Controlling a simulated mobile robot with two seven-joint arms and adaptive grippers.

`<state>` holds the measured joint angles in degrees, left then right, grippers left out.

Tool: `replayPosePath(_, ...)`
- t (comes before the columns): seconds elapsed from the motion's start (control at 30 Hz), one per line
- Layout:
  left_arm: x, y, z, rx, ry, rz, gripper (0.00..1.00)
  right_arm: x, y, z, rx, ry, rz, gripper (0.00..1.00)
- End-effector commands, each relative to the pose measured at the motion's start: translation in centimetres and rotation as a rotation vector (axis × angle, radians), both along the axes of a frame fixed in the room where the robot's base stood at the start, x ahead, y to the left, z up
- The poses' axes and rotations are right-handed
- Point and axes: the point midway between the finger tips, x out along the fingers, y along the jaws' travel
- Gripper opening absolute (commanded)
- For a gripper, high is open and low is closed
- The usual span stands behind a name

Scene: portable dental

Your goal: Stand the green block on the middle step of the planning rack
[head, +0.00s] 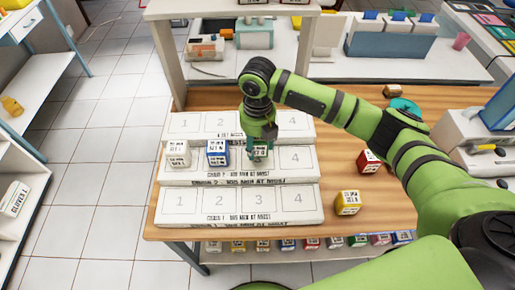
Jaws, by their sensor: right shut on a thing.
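The white planning rack (305,194) stands on the wooden table and has three steps with numbered places. My right gripper (259,146) points down over place 3 of the middle step and is shut on the green block (258,155). The block is mostly hidden by the fingers; its labelled lower part shows. I cannot tell whether it touches the step. A white block (177,153) and a blue block (217,153) stand to its left on the same step, at places 1 and 2. My left gripper is out of view.
Place 4 of the middle step and the front step are bare. A red block (369,161) and a yellow block (347,203) stand on the table (375,222) right of the rack. Several blocks line a shelf below. A raised white shelf (232,9) stands behind the rack.

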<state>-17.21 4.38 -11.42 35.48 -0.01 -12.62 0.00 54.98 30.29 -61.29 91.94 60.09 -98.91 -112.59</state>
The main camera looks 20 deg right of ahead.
Motion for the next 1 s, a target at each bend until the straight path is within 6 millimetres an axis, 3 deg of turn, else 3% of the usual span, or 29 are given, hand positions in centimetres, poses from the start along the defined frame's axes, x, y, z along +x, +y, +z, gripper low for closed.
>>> replayPosePath(0.3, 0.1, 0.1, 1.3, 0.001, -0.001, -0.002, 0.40, -0.1, 0.0, -3.7, -0.001, 0.001, 0.000, 0.20)
replayPosePath(0.67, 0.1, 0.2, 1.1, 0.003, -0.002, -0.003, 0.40, 0.0, 0.0, -4.2, -0.001, 0.000, 0.000, 0.20)
replayPosePath(0.7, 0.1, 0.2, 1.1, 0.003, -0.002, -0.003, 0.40, 0.0, 0.0, -4.3, -0.001, 0.000, 0.001, 0.59)
replayPosePath(0.77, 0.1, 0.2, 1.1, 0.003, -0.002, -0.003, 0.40, 0.0, 0.0, -4.2, -0.001, 0.000, 0.001, 0.78)
replayPosePath(1.0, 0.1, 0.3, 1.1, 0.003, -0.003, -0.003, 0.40, -0.1, 0.0, -4.2, -0.001, 0.000, 0.001, 0.78)
